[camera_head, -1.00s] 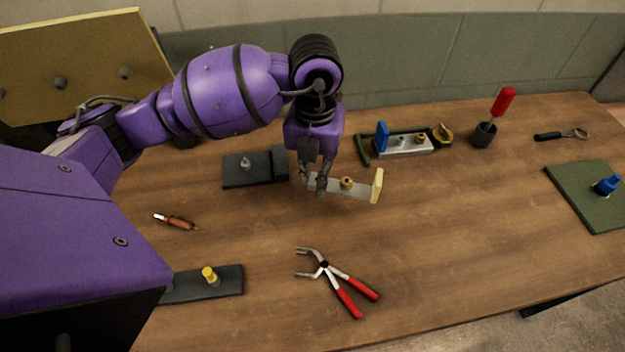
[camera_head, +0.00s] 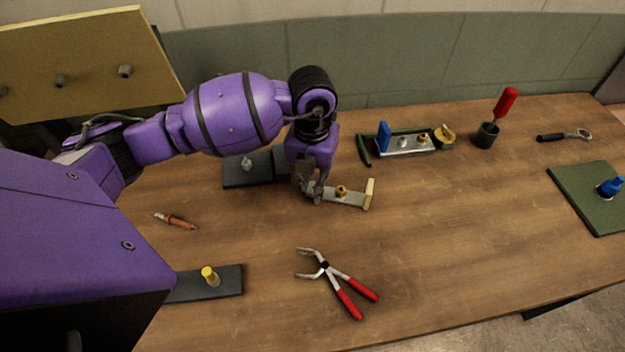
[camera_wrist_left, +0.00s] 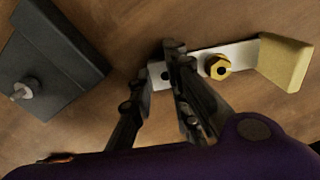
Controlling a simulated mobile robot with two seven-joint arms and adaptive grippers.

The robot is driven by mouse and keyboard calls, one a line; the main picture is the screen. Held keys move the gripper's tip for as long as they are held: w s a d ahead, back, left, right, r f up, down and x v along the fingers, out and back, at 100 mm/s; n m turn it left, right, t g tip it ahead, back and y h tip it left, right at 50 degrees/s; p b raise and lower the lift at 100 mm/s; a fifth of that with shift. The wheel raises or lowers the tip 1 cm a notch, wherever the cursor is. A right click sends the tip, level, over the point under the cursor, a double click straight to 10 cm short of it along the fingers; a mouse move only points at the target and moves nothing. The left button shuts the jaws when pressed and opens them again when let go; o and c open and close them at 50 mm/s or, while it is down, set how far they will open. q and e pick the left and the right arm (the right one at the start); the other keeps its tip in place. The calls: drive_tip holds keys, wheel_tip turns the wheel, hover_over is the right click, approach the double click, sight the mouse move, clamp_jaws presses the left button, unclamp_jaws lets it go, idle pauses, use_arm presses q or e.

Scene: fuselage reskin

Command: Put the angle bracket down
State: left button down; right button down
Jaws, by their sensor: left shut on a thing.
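The angle bracket (camera_head: 350,197) is a pale metal strip with an upright yellow flange (camera_head: 369,194) at its right end and a brass fitting (camera_head: 342,191) on it. My left gripper (camera_head: 312,192) is shut on the bracket's left end, low over the table. In the left wrist view the bracket (camera_wrist_left: 240,56) extends right from my left gripper's fingers (camera_wrist_left: 155,75). I cannot tell if its underside touches the wood. My right gripper is not in view.
A dark block (camera_head: 250,180) lies just left of my left gripper. Red-handled pliers (camera_head: 340,283) lie in front. A second bracket (camera_head: 405,150) on a green holder (camera_head: 366,152) stands behind right. Bare wood lies to the right of the bracket.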

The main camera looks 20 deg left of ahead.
use_arm(q)
drive_tip(key=c, duration=1.7)
unclamp_jaws()
drive_tip(key=shift+o, duration=0.2)
wheel_tip(320, 180, up, 12)
drive_tip(key=shift+r, duration=0.15)
